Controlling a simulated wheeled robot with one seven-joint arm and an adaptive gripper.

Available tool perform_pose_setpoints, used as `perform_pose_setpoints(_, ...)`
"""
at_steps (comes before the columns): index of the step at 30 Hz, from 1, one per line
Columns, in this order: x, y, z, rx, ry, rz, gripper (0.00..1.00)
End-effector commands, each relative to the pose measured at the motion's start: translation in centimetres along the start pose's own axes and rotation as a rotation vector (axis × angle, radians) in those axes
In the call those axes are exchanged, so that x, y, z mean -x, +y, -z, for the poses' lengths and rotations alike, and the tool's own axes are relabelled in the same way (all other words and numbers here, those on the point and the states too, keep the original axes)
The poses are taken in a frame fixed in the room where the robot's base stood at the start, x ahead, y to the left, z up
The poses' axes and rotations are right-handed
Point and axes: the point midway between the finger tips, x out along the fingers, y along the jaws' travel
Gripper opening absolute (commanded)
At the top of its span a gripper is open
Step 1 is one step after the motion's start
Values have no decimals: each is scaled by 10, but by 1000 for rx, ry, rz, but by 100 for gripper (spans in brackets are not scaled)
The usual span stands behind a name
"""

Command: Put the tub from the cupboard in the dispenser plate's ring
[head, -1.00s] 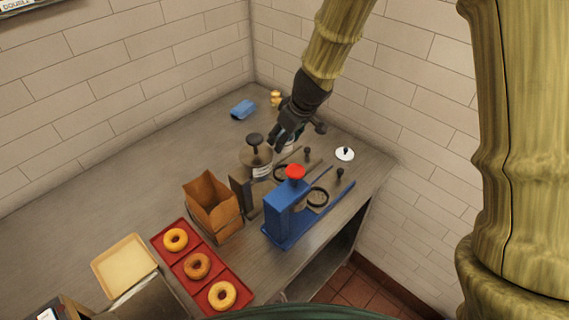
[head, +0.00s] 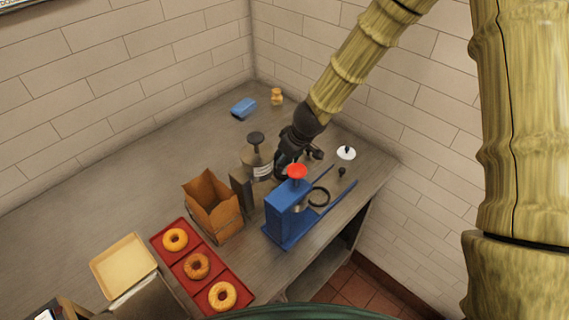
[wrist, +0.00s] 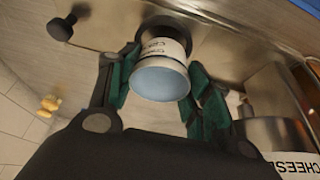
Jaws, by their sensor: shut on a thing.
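My gripper (wrist: 162,85) is shut on a white tub (wrist: 160,72) with a dark-lettered label; its pale blue end faces the wrist camera. The tub's far end is at a dark ring (wrist: 168,27) on a metal plate; I cannot tell whether it sits inside or just above it. In the head view my gripper (head: 283,172) is low between the large lettered canister (head: 258,168) and the blue dispenser (head: 288,213), hiding the tub and that ring.
A brown paper bag (head: 213,208) and a red tray (head: 205,272) of doughnuts stand to the left. A white lid (head: 346,153) lies at right near the wall. A blue block (head: 243,108) and small yellow figure (head: 276,97) are at the back.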

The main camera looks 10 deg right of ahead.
Motion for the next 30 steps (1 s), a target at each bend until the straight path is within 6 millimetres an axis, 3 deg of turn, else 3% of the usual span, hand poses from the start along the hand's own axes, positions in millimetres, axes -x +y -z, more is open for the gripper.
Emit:
perform_pose_setpoints(6,-16,0,-6,-2,0,0,36)
perform_pose_setpoints(20,-20,1,-8,0,0,-2,36)
perform_pose_setpoints(21,-19,1,-8,0,1,-2,55)
perform_pose_setpoints(24,-19,1,-8,0,0,-2,71)
perform_pose_setpoints(30,-19,1,-8,0,0,-2,71)
